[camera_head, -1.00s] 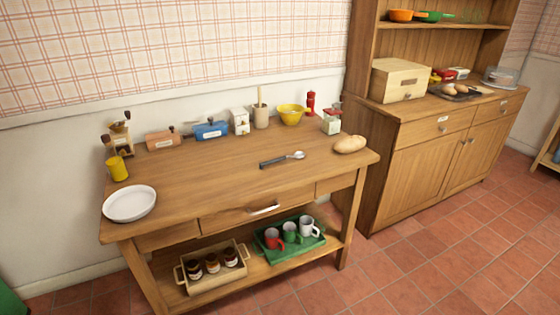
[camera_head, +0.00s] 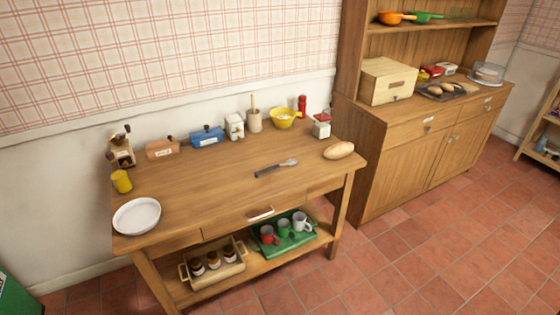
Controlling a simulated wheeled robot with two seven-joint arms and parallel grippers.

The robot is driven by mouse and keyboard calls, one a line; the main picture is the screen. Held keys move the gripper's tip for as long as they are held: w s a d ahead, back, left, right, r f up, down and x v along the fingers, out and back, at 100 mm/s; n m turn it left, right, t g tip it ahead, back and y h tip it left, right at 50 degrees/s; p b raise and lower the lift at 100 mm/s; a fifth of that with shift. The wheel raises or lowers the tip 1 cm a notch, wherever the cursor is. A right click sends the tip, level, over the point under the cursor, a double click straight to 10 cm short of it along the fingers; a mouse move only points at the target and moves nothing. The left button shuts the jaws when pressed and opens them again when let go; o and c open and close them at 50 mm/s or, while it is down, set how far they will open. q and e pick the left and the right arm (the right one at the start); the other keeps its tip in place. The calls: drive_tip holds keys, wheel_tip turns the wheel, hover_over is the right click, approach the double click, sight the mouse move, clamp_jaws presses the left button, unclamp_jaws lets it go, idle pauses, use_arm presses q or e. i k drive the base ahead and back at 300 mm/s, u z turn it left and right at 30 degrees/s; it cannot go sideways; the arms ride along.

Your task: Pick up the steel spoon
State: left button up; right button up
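The steel spoon (camera_head: 288,162) lies on the wooden table (camera_head: 215,188), right of the table's middle. Its bowl end is bright metal and points to the right. A dark handle (camera_head: 267,171) runs down to the left from it; I cannot tell whether this is the spoon's own handle or a second utensil touching it. The table around it is bare. Neither of my grippers is in view.
A loaf of bread (camera_head: 339,150) lies right of the spoon. A white plate (camera_head: 136,216) and a yellow cup (camera_head: 121,181) are at the left. A yellow bowl (camera_head: 284,118) and several containers line the back. A cabinet (camera_head: 420,160) stands right. Floor in front is clear.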

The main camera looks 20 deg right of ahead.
sight(293, 162)
drive_tip(key=z, duration=0.7)
drive_tip(key=i, duration=0.6)
drive_tip(key=z, duration=0.7)
drive_tip(key=i, duration=0.8)
drive_tip(key=u, duration=0.9)
drive_tip(key=i, duration=0.5)
drive_tip(key=u, duration=0.55)
